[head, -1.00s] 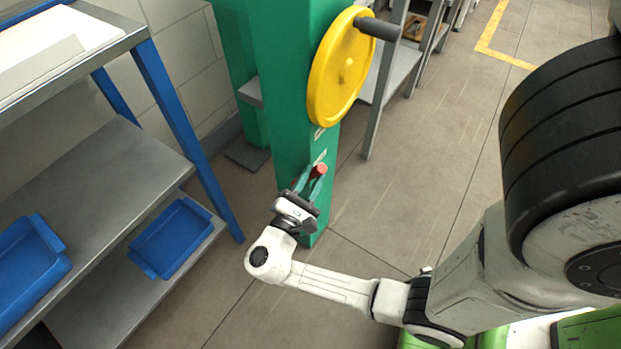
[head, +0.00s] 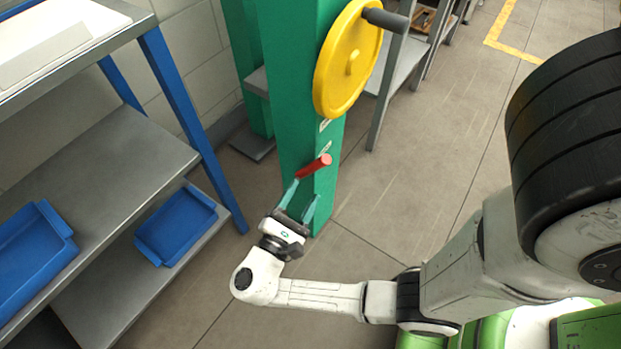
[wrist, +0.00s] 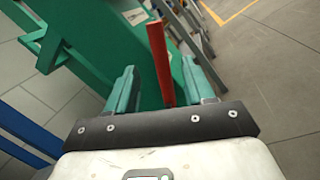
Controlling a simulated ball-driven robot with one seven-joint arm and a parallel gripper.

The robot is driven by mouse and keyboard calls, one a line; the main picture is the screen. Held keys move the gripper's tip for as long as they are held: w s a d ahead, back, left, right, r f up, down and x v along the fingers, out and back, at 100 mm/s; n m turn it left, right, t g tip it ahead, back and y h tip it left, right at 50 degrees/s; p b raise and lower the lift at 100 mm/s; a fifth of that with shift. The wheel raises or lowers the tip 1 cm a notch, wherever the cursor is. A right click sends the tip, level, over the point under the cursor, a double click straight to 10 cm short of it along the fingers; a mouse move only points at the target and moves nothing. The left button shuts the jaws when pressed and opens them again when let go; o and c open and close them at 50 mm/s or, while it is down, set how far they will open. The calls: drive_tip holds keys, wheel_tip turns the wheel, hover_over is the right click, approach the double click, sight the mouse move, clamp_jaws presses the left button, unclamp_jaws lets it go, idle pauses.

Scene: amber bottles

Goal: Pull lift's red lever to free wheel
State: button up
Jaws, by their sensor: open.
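The red lever (head: 313,166) sticks out from the lower part of the green lift column (head: 303,110), below the yellow wheel (head: 347,62). My gripper (head: 305,190) is open just below and in front of the lever in the head view. In the wrist view, the red lever (wrist: 160,62) shows between the two green fingers of my gripper (wrist: 158,72), with a gap on both sides. Neither finger is seen pressing on it. The yellow wheel has a dark crank handle (head: 386,19).
A metal shelf (head: 110,160) with blue legs stands at the left and holds blue trays (head: 176,226). A grey rack (head: 395,85) stands behind the column. Bare tiled floor (head: 440,150) lies to the right of the column.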

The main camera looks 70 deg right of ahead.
drive_tip(key=shift+v, duration=1.8)
drive_tip(key=s+d+f+m+y, duration=0.3)
drive_tip(key=s+f+m+y, duration=0.35)
drive_tip(key=y, duration=0.55)
drive_tip(key=a+r+m+t+y, duration=0.4)
drive_tip(key=a+y, duration=0.3)
drive_tip(key=y, duration=0.1)
wheel_tip(320, 180, up, 20)
drive_tip(key=p, duration=2)
drive_tip(key=shift+w+h, duration=0.2)
drive_tip(key=shift+h, duration=0.1)
